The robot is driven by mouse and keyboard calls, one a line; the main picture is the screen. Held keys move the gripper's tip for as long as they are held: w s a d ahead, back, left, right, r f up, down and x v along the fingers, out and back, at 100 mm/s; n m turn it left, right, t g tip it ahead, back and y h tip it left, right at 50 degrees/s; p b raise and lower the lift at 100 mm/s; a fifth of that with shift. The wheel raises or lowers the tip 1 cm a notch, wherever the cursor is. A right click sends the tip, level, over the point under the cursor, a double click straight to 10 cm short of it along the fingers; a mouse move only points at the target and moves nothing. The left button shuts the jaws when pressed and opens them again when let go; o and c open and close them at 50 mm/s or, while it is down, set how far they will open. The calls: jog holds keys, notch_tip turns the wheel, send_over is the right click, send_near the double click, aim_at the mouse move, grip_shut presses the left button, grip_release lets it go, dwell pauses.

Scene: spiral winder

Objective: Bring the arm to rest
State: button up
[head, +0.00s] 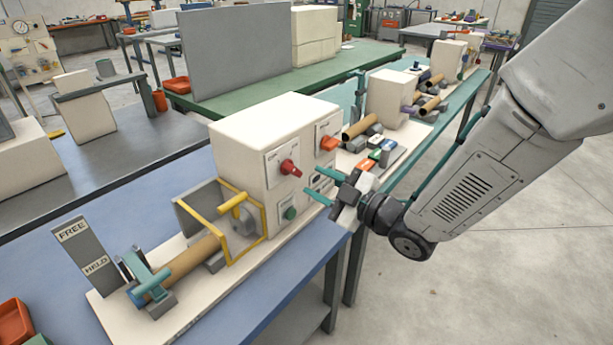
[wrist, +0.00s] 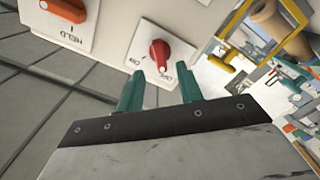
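My gripper (head: 312,180) is open and empty, its two teal fingers apart in front of the control panel of the white winder box (head: 250,135). The panel carries a red knob (head: 290,168), an orange knob (head: 328,143) and a green button (head: 290,213). In the wrist view the red knob (wrist: 160,55) shows beyond and between the fingertips (wrist: 160,80), and no contact is visible. The orange knob (wrist: 66,10) is at the upper left, on a plate marked HELD. My arm reaches in from the right.
A yellow guard frame (head: 228,218) and brown tube (head: 195,257) lie left of the box, near a grey FREE/HELD plate (head: 85,255). Coloured blocks (head: 375,154), tubes and another white box (head: 390,97) stand behind the gripper. Open floor (head: 500,260) lies right of the bench.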

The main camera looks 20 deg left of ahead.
jog(key=shift+v, duration=1)
jog(key=w+d+f+m+h, duration=0.2)
jog(key=d+f+m+h, duration=0.35)
jog(key=f+h, duration=0.3)
jog(key=s+d+m+g+h, duration=0.1)
jog(key=d+m+h, duration=0.45)
jog(key=d, duration=0.75)
jog(key=s+d+r+m+g+h, duration=0.3)
jog(key=s+d+r+m, duration=0.15)
jog(key=s+d, duration=0.5)
jog(key=s+d+r+m+g, duration=0.1)
jog(key=s+d+r+m, duration=0.5)
jog(key=s+d+r, duration=0.3)
jog(key=s+r, duration=0.3)
jog(key=s, duration=0.2)
jog(key=shift+s+d+r+g, duration=0.2)
jog(key=shift+s+r+g, duration=0.1)
jog(key=shift+s, duration=0.1)
